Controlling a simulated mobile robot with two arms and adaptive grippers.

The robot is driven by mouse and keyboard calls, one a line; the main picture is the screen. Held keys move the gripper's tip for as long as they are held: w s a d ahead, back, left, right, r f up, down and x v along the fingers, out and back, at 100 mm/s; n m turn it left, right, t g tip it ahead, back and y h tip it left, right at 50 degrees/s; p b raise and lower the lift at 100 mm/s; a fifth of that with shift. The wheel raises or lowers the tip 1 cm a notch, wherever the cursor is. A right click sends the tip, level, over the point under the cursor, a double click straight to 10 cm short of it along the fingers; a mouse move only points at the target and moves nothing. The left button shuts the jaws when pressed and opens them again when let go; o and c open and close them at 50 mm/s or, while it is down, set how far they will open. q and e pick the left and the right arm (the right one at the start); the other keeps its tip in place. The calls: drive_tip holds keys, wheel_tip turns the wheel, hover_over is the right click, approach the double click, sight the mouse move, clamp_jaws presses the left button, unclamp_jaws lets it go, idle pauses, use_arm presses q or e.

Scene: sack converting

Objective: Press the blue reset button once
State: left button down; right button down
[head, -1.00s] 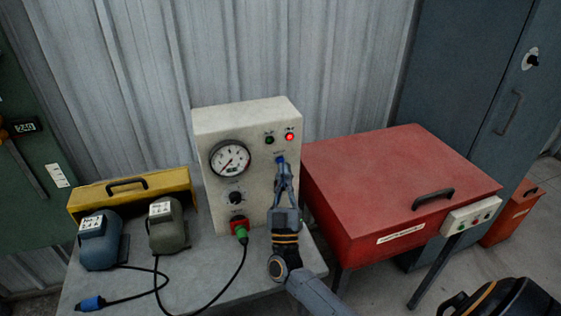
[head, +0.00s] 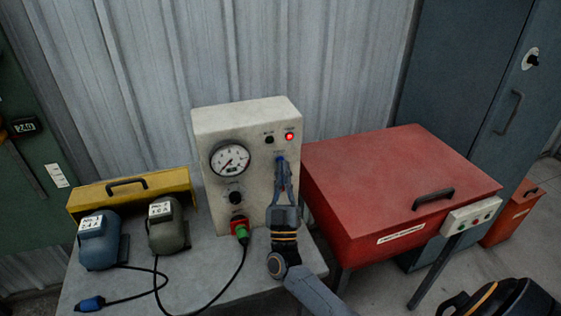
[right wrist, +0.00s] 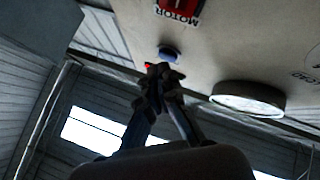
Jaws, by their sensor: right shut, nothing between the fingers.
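The blue reset button (head: 280,158) is on the front of the pale control box (head: 258,190), below two small lamps. It also shows in the right wrist view (right wrist: 169,53) as a small blue knob on the panel. My right gripper (head: 281,165) is shut and empty, its fingertips pointing at the button from just below it. In the right wrist view its tips (right wrist: 163,72) are very close to the button; I cannot tell whether they touch it. My left gripper is not in view.
The box carries a round gauge (head: 230,160), a lit red lamp (head: 289,136), a dark lamp (head: 269,139), a black knob (head: 235,197) and a green plug (head: 241,231) with a cable. A red cabinet (head: 385,185) stands close on the right. Two motors stand at left.

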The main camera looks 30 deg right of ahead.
drive_tip(key=shift+w+d, duration=0.15)
drive_tip(key=shift+w, duration=0.3)
idle(0.4)
drive_tip(key=shift+s, duration=0.1)
drive_tip(key=shift+s+a+p, duration=0.25)
drive_tip(key=shift+s+p, duration=0.15)
drive_tip(key=shift+s, duration=0.35)
drive_tip(key=s+p, duration=0.1)
drive_tip(key=s, duration=0.1)
drive_tip(key=s+a+p, duration=0.1)
drive_tip(key=s, duration=0.2)
drive_tip(key=shift+p, duration=0.3)
drive_tip(key=shift+w, duration=0.1)
idle(0.6)
